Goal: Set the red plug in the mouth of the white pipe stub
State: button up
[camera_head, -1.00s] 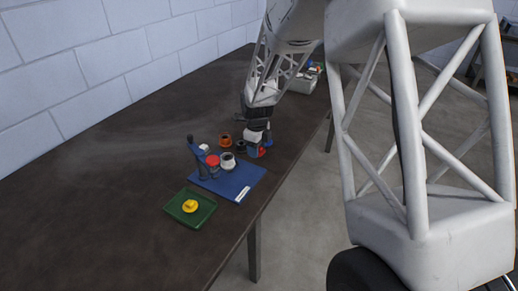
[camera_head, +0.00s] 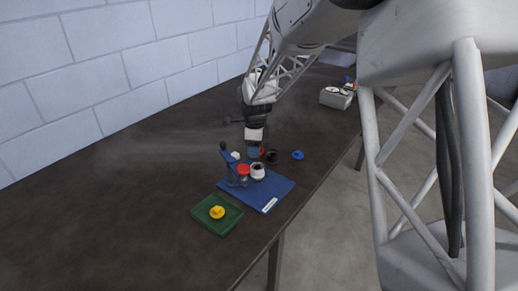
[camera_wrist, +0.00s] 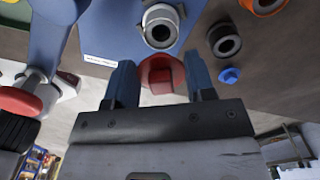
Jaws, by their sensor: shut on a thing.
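My gripper (camera_wrist: 160,82) is shut on the red plug (camera_wrist: 160,72), which sits between its two blue fingers in the wrist view. In the head view my gripper (camera_head: 256,152) is just behind the white pipe stub (camera_head: 257,171), with a little red showing at the fingers. The stub stands upright on a blue board (camera_head: 272,192). In the wrist view the stub (camera_wrist: 160,27) lies ahead of the plug, its dark round mouth uncovered. The plug is apart from the stub.
A blue clamp (camera_head: 228,168) with a red knob (camera_head: 243,169) stands left of the stub. A green tray (camera_head: 226,222) holds a yellow plug (camera_head: 217,212). A black ring (camera_head: 272,157), a blue plug (camera_head: 298,155) and an orange ring (camera_wrist: 264,5) lie nearby. The left table is clear.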

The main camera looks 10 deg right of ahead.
aim_at(256, 167)
jog(key=shift+f, duration=0.15)
jog(key=shift+f, duration=2.45)
jog(key=shift+f, duration=0.1)
jog(key=o, duration=1)
jog(key=shift+c, duration=0.2)
jog(key=shift+r, duration=3.5)
